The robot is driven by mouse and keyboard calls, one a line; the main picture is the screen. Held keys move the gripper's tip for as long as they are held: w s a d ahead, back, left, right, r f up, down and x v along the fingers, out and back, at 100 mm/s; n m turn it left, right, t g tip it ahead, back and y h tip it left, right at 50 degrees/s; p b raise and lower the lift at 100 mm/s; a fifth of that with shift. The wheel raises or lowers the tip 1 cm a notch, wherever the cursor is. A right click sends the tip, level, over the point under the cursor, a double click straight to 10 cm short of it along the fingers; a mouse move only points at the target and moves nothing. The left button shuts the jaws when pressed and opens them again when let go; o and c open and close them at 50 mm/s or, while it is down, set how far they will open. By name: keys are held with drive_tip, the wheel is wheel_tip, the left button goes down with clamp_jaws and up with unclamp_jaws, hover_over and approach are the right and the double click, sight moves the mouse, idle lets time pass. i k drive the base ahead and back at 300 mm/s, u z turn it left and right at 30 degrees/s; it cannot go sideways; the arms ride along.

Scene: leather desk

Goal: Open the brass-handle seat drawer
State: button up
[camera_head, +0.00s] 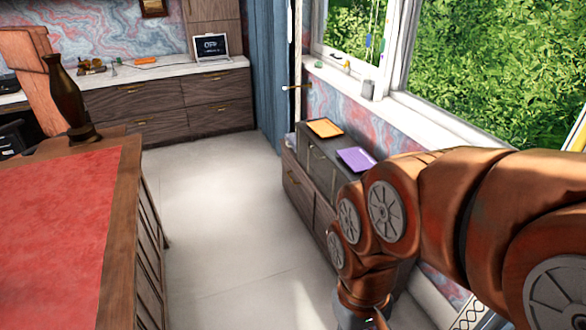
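A low window seat unit (284,163) with wooden drawer fronts stands under the window, right of the middle. Its near-left drawer front (297,188) has a small brass handle (292,180) and looks shut, flush with the unit. The right part of the unit is hidden behind my arm. My arm comes in from the right and bends down in front of the unit. Only the top of my gripper (368,318) shows at the bottom edge; its fingertips are out of frame, so I cannot see whether it is open or holds anything.
An orange item (325,128) and a purple item (356,159) lie on top of the seat. The red leather-topped desk (60,215) with a dark vase (68,95) stands at the left. Pale floor (225,215) between desk and seat is clear.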

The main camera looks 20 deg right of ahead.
sight(303, 194)
drive_tip(key=i, duration=1.8)
drive_tip(key=u, duration=0.45)
drive_tip(key=i, duration=1.2)
drive_tip(key=u, duration=0.2)
